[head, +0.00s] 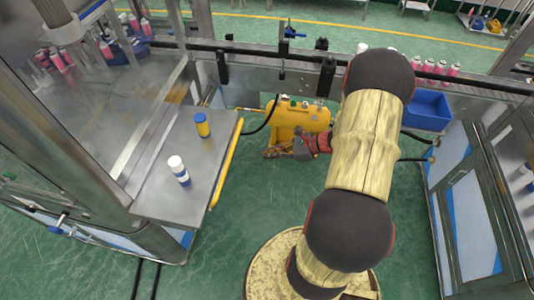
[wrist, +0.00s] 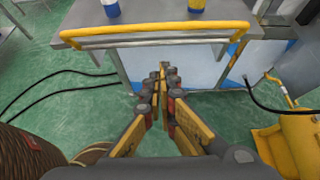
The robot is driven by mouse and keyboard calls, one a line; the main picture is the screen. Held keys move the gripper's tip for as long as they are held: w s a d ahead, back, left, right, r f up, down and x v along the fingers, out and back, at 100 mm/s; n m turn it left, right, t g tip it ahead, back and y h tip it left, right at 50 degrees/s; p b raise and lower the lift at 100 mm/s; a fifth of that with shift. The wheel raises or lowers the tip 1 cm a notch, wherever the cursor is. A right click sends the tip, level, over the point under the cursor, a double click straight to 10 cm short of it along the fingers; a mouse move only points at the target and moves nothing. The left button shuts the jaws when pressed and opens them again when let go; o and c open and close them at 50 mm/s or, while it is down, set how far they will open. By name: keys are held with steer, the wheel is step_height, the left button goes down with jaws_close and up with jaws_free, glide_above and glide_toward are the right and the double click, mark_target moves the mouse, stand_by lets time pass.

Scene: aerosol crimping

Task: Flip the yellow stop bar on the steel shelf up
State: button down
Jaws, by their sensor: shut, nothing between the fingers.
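The yellow stop bar (head: 228,165) runs along the free edge of the steel shelf (head: 160,180). In the wrist view the bar (wrist: 155,29) crosses the top of the picture along the near edge of the shelf, with bent ends. It sits at about edge level and does not stand above the shelf top; its exact tilt is hard to tell. My gripper (wrist: 163,72) is shut and empty. It points toward the shelf front, its tips apart from the bar and lower in the wrist picture. In the head view my gripper (head: 305,148) is right of the bar, partly hidden by my arm.
A yellow tank machine (head: 298,118) with a black hose stands right of the shelf. A blue bin (head: 427,108) is farther right. Green floor between shelf and gripper is clear.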

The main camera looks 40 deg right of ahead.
mark_target(232, 152)
steer(key=w+a+f, duration=0.3)
steer(key=w+a, duration=0.3)
steer(key=w, duration=0.2)
steer(key=shift+a+b, duration=0.15)
steer(key=shift+b, duration=0.25)
steer(key=shift+r, duration=0.1)
steer(key=w+a+r+g+h+p, duration=0.1)
steer(key=p, duration=0.2)
steer(key=w+r+g+h+p, duration=0.1)
steer(key=g+p, duration=0.1)
steer(key=p, duration=0.1)
steer(key=shift+w+a+r+h+p, duration=0.2)
steer(key=shift+a+h+p, duration=0.1)
steer(key=shift+a, duration=0.1)
steer(key=shift+s+f, duration=0.1)
steer(key=shift+f, duration=0.05)
steer(key=shift+s+f, duration=0.1)
stand_by(0.5)
